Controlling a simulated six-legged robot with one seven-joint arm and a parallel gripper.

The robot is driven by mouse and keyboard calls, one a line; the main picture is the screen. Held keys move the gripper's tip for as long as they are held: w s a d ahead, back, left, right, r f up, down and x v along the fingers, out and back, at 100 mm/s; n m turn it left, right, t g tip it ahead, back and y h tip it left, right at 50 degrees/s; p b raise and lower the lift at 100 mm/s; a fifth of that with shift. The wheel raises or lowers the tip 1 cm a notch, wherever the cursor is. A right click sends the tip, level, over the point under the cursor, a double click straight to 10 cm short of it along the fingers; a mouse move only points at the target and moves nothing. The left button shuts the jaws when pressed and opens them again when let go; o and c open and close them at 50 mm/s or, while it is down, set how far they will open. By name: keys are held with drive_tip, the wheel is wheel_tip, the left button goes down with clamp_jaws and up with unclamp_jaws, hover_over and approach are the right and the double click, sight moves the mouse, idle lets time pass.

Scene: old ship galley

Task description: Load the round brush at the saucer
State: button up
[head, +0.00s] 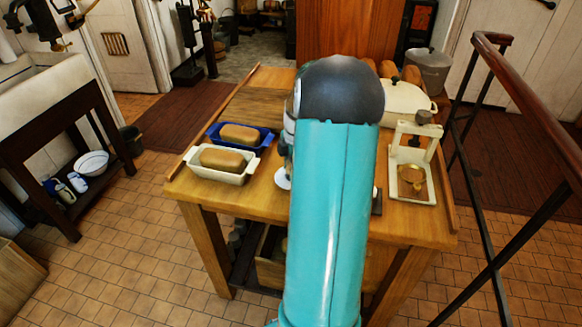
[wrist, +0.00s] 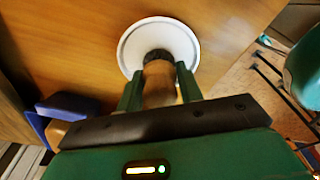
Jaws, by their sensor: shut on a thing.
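The round brush (wrist: 158,56) has a light wooden handle and a dark bristle head. My gripper (wrist: 160,84) is shut on its handle, with a green finger on each side. The bristle end points away from my gripper and overlaps the white saucer (wrist: 158,28) in the wrist view. I cannot tell whether the bristles touch the saucer. In the head view only the left edge of the saucer (head: 282,180) shows beside my arm. My arm hides the brush and gripper there.
A blue loaf tin (head: 213,130) and a white loaf tin (head: 235,178), each with a loaf, stand left on the wooden table (head: 262,92). A cream press (head: 430,172) and white pot (head: 398,103) stand right. A dark railing (head: 530,87) runs along the right.

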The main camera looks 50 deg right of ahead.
drive_tip(key=shift+f, duration=0.45)
idle(1.1)
drive_tip(key=shift+r, duration=3.55)
